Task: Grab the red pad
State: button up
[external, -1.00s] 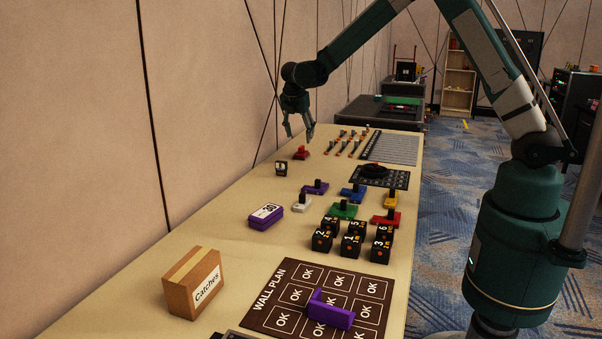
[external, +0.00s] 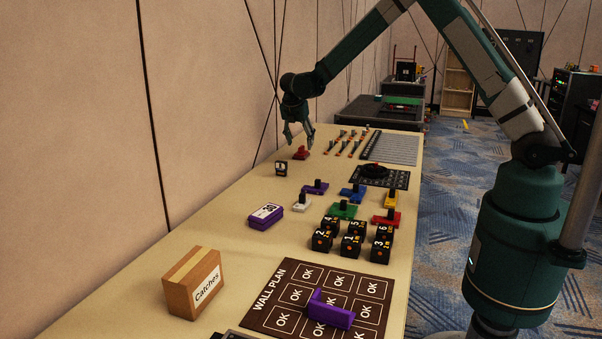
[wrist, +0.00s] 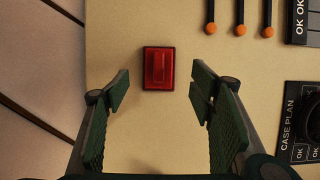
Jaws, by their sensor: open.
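The red pad (external: 301,153) sits on the table near its far left edge, by the wall. In the wrist view the red pad (wrist: 158,68) is a red block with a raised ridge on a dark base, lying just ahead of the fingertips and roughly centred between them. My gripper (external: 299,142) is above and very near the pad in the external view. In the wrist view my gripper (wrist: 159,91) has its green fingers spread wide, with nothing between them.
Orange-tipped rods (wrist: 240,30) lie right of the pad. A dark Case Plan board (wrist: 302,125) is further right. Coloured blocks (external: 343,211), black numbered cubes (external: 351,247) and a Catches box (external: 192,283) stand nearer the camera. The wall is close on the left.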

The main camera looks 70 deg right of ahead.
aim_at(301, 147)
jog(key=shift+d+f, duration=0.1)
jog(key=shift+f, duration=0.15)
jog(key=shift+d+b+x, duration=0.15)
jog(key=shift+b+x, duration=0.25)
jog(key=shift+x, duration=0.9)
jog(key=shift+d+b+x, duration=0.15)
jog(key=shift+b+x, duration=0.25)
jog(key=shift+x, duration=0.9)
jog(key=shift+w+r, duration=0.1)
jog(key=c, duration=1)
